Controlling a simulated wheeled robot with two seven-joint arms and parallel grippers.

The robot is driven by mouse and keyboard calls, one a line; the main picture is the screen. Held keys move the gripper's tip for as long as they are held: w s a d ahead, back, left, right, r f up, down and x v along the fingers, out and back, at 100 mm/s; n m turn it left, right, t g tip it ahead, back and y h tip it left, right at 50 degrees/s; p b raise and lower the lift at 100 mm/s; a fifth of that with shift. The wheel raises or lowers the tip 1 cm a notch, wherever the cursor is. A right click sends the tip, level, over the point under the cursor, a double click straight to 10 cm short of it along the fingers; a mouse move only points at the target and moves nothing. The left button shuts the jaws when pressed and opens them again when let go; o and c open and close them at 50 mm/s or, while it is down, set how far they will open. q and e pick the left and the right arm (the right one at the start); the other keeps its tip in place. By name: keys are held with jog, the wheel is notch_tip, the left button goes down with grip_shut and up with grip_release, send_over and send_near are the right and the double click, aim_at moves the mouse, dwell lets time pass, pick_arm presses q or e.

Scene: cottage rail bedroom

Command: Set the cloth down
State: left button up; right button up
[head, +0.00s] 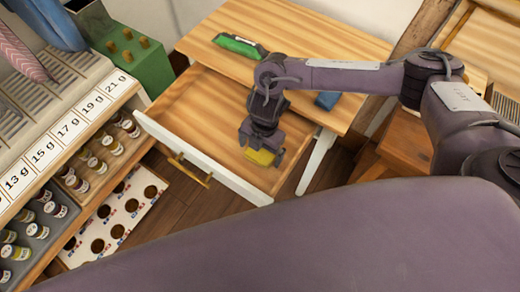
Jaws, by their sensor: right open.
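A small yellow piece (260,157), which looks like the cloth, lies at the bottom of my right gripper (263,148), inside the open drawer (215,115). The gripper points down and is open; its fingers are dark and partly hide the yellow piece. I cannot tell whether the piece rests fully on the drawer floor. My left gripper is not in view.
The wooden desk top (300,45) carries a green item (240,44) and a blue item (327,100). The drawer front (205,160) stands pulled out over the floor. At left, a rack (60,135) holds several small jars. The drawer's left part is bare.

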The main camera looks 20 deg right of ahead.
notch_tip(320, 180, up, 11)
jog(key=w+d+p, duration=0.1)
jog(key=shift+d, duration=0.2)
dwell(0.5)
